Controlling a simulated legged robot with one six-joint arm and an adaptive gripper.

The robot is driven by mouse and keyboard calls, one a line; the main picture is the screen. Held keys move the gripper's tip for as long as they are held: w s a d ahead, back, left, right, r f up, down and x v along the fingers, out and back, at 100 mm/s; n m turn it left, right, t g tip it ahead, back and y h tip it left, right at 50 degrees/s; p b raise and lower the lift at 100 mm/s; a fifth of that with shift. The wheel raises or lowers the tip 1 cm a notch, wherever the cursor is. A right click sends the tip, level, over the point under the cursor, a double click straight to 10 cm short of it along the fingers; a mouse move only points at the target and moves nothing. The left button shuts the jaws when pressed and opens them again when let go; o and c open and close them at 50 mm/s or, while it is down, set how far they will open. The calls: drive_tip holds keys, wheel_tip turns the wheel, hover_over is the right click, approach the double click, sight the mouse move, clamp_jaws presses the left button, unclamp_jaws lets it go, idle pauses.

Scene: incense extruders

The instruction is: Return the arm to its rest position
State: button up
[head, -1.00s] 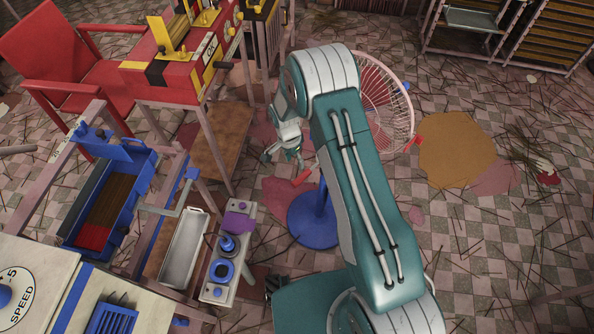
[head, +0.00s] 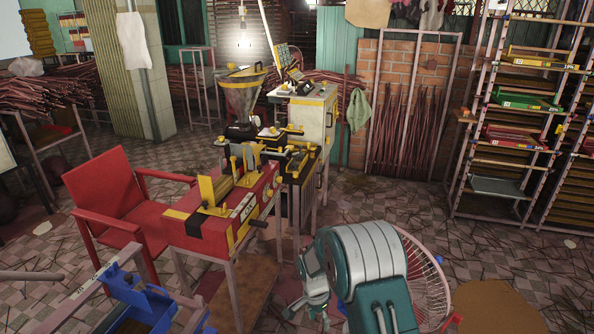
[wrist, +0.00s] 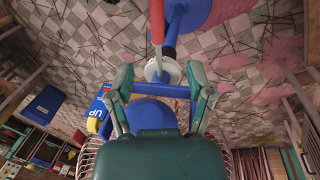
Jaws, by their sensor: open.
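My arm (head: 365,265) is folded at the bottom of the head view, its elbow raised in front of a pink fan (head: 425,275). My gripper (head: 308,312) hangs to the left of the elbow, pointing down, with nothing visible in it. The wrist view shows my gripper (wrist: 160,78) with its two green fingers spread apart. A blue fan stand (wrist: 178,15) with a red rod shows beyond the fingers; whether they touch it I cannot tell. The lower arm is cut off by the head view's edge.
A red extruder (head: 225,210) on a stand and a red chair (head: 120,200) are to the left. Racks (head: 520,130) stand at right. A brick wall (head: 415,80) is behind. Open, stick-littered floor (head: 400,200) lies between.

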drive_tip(key=s+d+r+n+t, duration=0.1)
drive_tip(key=s+d+r+n, duration=0.15)
drive_tip(key=r, duration=0.65)
drive_tip(key=s+d+r+n+t, duration=0.1)
drive_tip(key=s+r, duration=0.3)
drive_tip(key=r, duration=0.5)
drive_tip(key=s+d+r+n+t, duration=0.1)
drive_tip(key=s+d+r+t, duration=0.15)
drive_tip(key=r, duration=0.55)
drive_tip(key=s+d+r+n+t, duration=0.1)
drive_tip(key=s+r, duration=0.3)
drive_tip(key=s, duration=0.5)
drive_tip(key=s+d+r+n+t+y, duration=0.1)
drive_tip(key=s+r+n, duration=0.3)
drive_tip(key=s, duration=0.6)
drive_tip(key=shift+r+n+t, duration=0.25)
drive_tip(key=shift+n+t, duration=0.1)
